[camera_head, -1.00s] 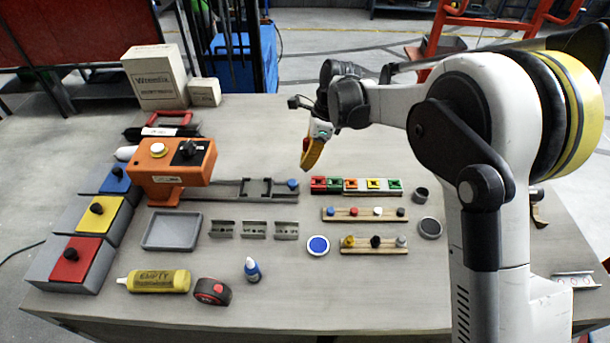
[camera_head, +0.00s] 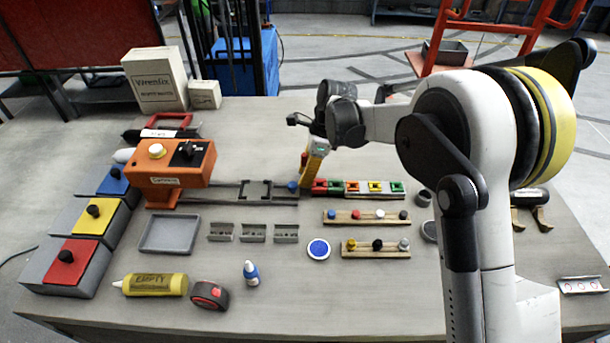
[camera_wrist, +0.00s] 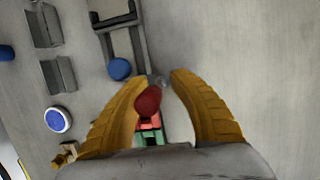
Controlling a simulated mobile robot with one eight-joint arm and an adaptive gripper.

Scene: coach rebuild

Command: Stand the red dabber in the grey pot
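A dark red rounded piece with a greyish tip, apparently the red dabber (camera_wrist: 149,103), is between the two yellow-orange fingers in the wrist view. It appears closer to the left finger; contact with both fingers is unclear. My gripper (camera_head: 305,182) points down near the right end of the grey rail in the head view. Its fingertips are apart in the wrist view (camera_wrist: 155,78). A small grey cup with a dark inside, apparently the grey pot (camera_head: 423,198), stands right of the coloured blocks, close to my arm. It is outside the wrist view.
The coloured blocks (camera_head: 370,187) lie just right of my gripper, and a blue knob (camera_head: 292,186) is just left. Two wooden racks (camera_head: 345,219) with small pegs lie in front. A blue round pad (camera_head: 318,248) and a grey tray (camera_head: 170,235) sit nearer.

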